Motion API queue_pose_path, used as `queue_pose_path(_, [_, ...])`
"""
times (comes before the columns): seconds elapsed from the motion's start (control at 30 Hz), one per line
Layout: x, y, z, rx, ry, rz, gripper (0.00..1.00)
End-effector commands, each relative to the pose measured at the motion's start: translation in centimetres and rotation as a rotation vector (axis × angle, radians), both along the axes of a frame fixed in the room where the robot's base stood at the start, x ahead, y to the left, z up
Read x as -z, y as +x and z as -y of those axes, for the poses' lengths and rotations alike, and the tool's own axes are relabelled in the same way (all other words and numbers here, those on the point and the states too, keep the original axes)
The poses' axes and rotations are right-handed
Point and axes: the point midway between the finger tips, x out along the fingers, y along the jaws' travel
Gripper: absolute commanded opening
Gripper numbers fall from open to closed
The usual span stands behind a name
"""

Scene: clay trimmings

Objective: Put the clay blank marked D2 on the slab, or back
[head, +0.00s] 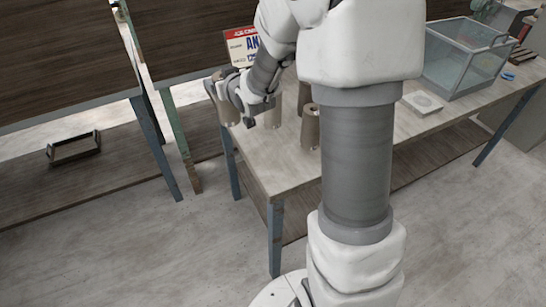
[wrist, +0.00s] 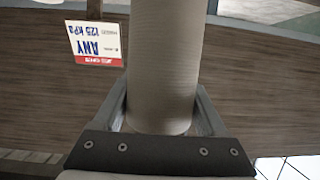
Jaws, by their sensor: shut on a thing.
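My gripper (head: 238,103) is shut on a tall grey-brown clay blank (head: 224,103), off the left end of the workbench in the head view. In the wrist view the blank (wrist: 165,60) stands between the two fingers (wrist: 163,105). No mark is readable on it, so I cannot tell whether it is D2. Other similar blanks stand on the bench: one near the front edge (head: 310,128), one behind my gripper (head: 273,113), one partly hidden by my arm (head: 303,95). A pale square piece with a round centre (head: 423,102), possibly the slab, lies right of my arm.
The workbench (head: 275,172) has bare top near its front left corner. A glass tank (head: 465,62) stands at its right. A red and white sign (head: 241,47) stands behind my gripper. A dark tray (head: 74,148) lies on a low shelf at left.

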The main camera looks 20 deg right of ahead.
Motion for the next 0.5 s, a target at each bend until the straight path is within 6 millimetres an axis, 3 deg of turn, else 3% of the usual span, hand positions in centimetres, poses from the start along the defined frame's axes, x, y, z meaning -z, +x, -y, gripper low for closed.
queue_pose_path(0.27, [-0.5, -0.6, 3.6, -0.101, 0.000, 0.005, 0.00])
queue_pose_path(0.5, [0.1, -2.8, 6.6, -0.213, 0.001, 0.003, 0.00])
